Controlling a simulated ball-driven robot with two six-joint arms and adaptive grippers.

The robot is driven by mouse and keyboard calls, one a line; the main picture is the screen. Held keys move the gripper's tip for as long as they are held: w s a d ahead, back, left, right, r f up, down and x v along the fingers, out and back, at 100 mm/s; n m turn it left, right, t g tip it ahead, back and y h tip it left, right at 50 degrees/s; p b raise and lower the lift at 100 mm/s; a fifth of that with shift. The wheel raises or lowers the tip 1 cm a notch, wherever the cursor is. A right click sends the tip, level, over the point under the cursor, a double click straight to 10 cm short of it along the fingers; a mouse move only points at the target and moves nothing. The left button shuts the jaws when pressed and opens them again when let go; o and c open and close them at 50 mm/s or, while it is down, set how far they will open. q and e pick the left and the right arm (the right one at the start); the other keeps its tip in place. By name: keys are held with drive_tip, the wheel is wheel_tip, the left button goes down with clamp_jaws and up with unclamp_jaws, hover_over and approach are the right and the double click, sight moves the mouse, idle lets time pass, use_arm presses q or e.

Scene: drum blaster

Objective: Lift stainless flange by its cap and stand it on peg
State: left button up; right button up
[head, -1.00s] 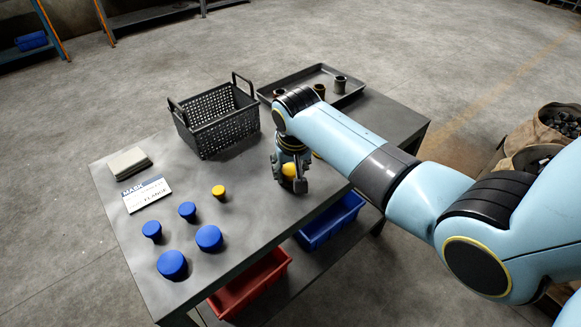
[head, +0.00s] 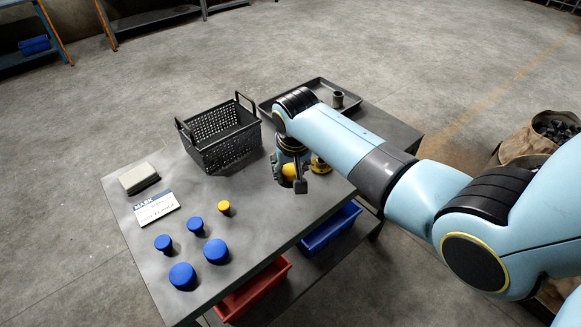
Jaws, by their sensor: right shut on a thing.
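My right gripper (head: 296,187) is low over the right part of the table, pointing down and shut. A rounded yellow piece (head: 289,171) shows between its fingers and looks like a cap. The fingers hide whatever is under it, so I cannot make out the flange's body or whether it touches the table. A yellow and dark piece (head: 320,165) stands just right of the gripper, partly hidden by my arm. I cannot tell whether it is the peg. My left gripper is not in view.
The table (head: 262,205) holds a black basket (head: 228,140), a tray (head: 357,99) with a dark fitting (head: 338,98), a sign (head: 156,207), a grey block (head: 138,178), several blue-capped pieces (head: 216,251) and a small yellow-capped piece (head: 224,207). Red (head: 256,287) and blue (head: 330,228) bins sit below.

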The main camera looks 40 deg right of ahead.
drive_tip(key=shift+r+p, duration=1.6)
drive_tip(key=shift+r, duration=0.1)
